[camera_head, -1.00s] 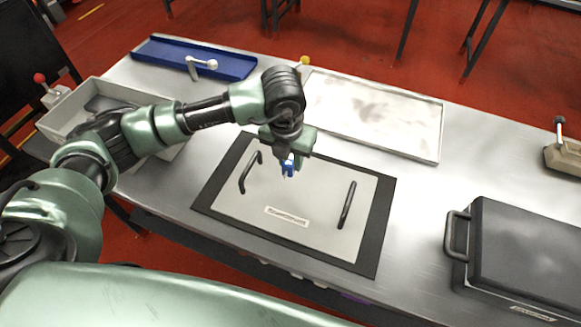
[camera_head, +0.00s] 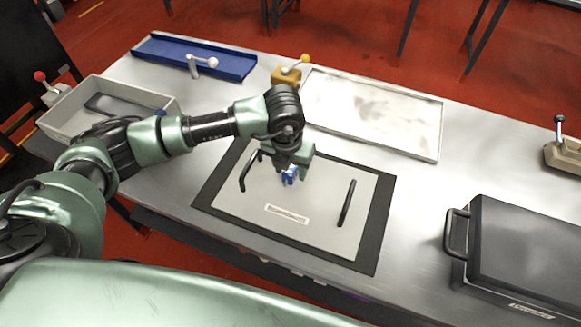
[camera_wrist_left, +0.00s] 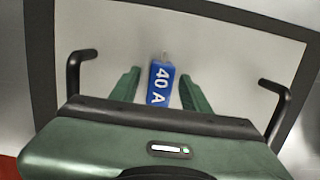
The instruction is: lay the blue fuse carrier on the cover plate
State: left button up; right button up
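The blue fuse carrier (camera_head: 289,176), marked "40 A", is at the cover plate (camera_head: 300,190), between its two black handles, and looks to rest on the plate. It also shows in the left wrist view (camera_wrist_left: 161,84). My left gripper (camera_head: 296,168) is just above the plate, over the carrier. In the left wrist view my left gripper (camera_wrist_left: 160,84) is open, with one green finger on each side of the carrier and a gap on both sides. My right gripper is not in view.
The plate's handles (camera_head: 347,204) stand up beside the gripper. A grey bin (camera_head: 70,122) and a blue tray (camera_head: 225,62) are at the left. A pale tray (camera_head: 375,112) and a yellow-knobbed lever (camera_head: 288,77) lie behind. A black case (camera_head: 525,250) is at the right.

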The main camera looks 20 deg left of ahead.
aim_at(288, 173)
pick_arm(q)
jog(key=shift+r, duration=0.15)
notch_tip(288, 173, up, 12)
jog(key=s+b, duration=0.1)
jog(key=b, duration=0.1)
jog(key=shift+s, duration=0.4)
dwell(0.3)
